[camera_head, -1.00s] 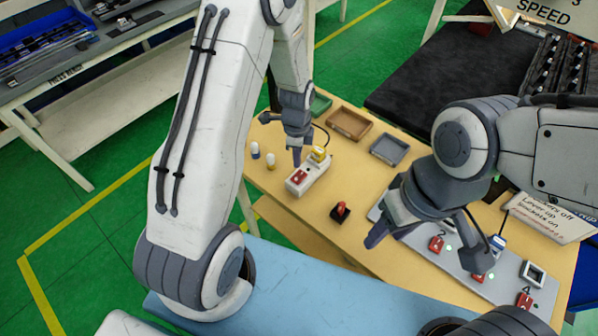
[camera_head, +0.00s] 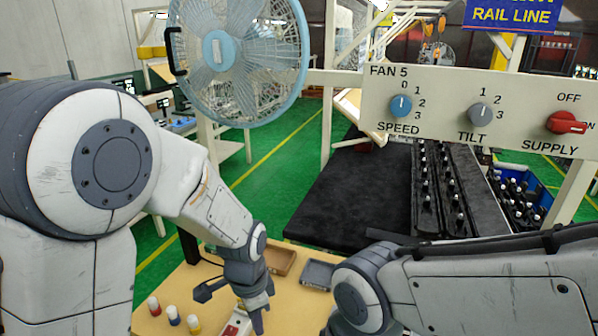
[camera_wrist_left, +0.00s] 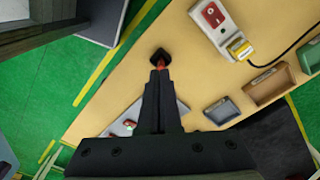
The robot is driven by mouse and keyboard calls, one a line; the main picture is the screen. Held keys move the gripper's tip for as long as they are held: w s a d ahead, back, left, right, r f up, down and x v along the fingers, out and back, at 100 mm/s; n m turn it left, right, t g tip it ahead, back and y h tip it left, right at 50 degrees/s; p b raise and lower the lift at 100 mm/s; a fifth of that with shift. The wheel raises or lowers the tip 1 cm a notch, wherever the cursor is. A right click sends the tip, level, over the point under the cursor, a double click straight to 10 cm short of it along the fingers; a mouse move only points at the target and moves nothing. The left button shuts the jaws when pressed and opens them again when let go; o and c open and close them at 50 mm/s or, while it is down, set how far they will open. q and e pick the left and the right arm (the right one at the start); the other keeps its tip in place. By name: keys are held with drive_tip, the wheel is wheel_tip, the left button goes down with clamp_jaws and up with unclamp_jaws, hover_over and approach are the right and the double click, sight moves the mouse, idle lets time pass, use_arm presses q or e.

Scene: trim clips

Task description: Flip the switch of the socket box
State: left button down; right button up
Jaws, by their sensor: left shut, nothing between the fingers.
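The white socket box (camera_wrist_left: 226,30) lies on the yellow table, with a red rocker switch (camera_wrist_left: 213,14) and a yellow plug (camera_wrist_left: 239,47) with a black cable. In the head view the box (camera_head: 237,324) is mostly hidden behind my left gripper and cut by the lower edge. I cannot tell the switch's position. My left gripper (camera_head: 257,322) is shut and empty, pointing down beside the box. In the left wrist view its fingertips (camera_wrist_left: 160,62) point toward a small red-and-black piece (camera_wrist_left: 157,54), apart from the box. My right gripper is out of view.
Small trays (camera_wrist_left: 266,86) lie beyond the box. A blue fan (camera_head: 240,60) and a FAN 5 knob panel (camera_head: 480,112) stand behind. My right arm fills the lower right.

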use_arm(q)
drive_tip(key=s+d+r+n+b, duration=0.1)
drive_tip(key=s+d+n+b, duration=0.1)
drive_tip(key=s, duration=0.6)
drive_tip(key=s+d+r+n+b, duration=0.1)
drive_tip(key=s+d+n+b, duration=0.1)
drive_tip(key=s, duration=0.6)
drive_tip(key=shift+s+r+n+h+b, duration=0.3)
drive_tip(key=shift+r+n, duration=0.1)
drive_tip(key=shift+n, duration=0.1)
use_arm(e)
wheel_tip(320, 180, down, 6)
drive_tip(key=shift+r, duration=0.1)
